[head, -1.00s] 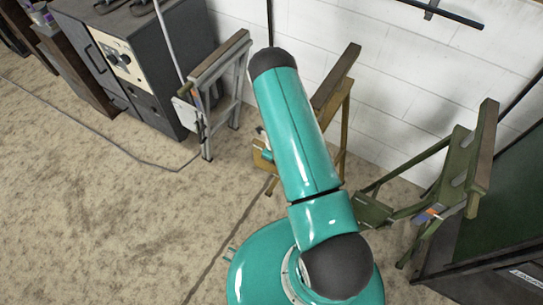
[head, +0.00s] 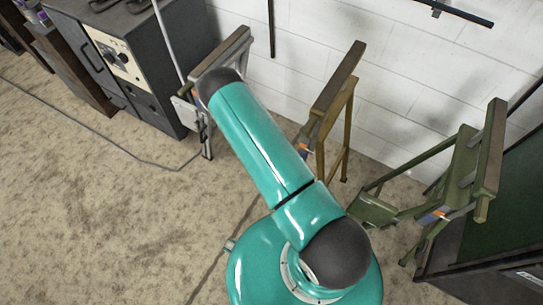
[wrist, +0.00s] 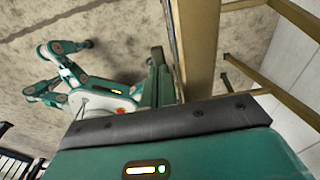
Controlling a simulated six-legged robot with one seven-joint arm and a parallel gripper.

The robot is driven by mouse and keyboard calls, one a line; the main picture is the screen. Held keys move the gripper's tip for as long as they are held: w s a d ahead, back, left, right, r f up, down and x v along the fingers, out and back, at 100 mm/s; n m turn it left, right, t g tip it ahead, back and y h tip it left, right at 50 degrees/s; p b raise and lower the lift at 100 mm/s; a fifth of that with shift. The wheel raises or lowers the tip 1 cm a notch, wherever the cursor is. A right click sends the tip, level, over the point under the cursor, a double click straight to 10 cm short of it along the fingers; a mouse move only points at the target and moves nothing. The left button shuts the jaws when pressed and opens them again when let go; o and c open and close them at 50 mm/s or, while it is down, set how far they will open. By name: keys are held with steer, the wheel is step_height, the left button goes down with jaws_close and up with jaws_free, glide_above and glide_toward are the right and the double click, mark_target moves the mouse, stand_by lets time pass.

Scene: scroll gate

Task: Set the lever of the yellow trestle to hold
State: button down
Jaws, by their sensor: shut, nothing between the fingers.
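The yellow trestle (head: 322,145) stands by the white wall in the head view, just right of my arm. A small orange and blue patch (head: 303,149) shows on its near side, and my arm hides the part left of it. I cannot make out the lever or its setting. In the wrist view the trestle's wooden top beam (wrist: 197,40) runs up and down close to my gripper, with yellow legs to the right. My gripper (wrist: 156,58) looks shut and empty, left of the beam; I cannot tell whether it touches. The arm hides it in the head view.
A grey trestle (head: 222,60) stands left, by a dark cabinet (head: 120,70). A green trestle (head: 465,165) stands right, beside a dark green-sided box (head: 500,220). A cable (head: 110,140) lies on the floor. The floor at left is mostly clear.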

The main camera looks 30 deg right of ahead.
steer(key=shift+f, duration=0.6)
step_height(320, 180, down, 2)
steer(key=g+h, duration=0.1)
steer(key=g, duration=0.1)
steer(key=shift+w+f+g+h, duration=0.1)
steer(key=shift+g+h, duration=0.2)
steer(key=shift+h, duration=0.1)
steer(key=shift+x, duration=0.85)
steer(key=shift+s+d+x, duration=0.1)
steer(key=shift+s+x, duration=0.05)
steer(key=shift+x, duration=0.75)
steer(key=shift+s+d+x, duration=0.1)
steer(key=shift+s+x, duration=0.05)
steer(key=shift+x, duration=0.8)
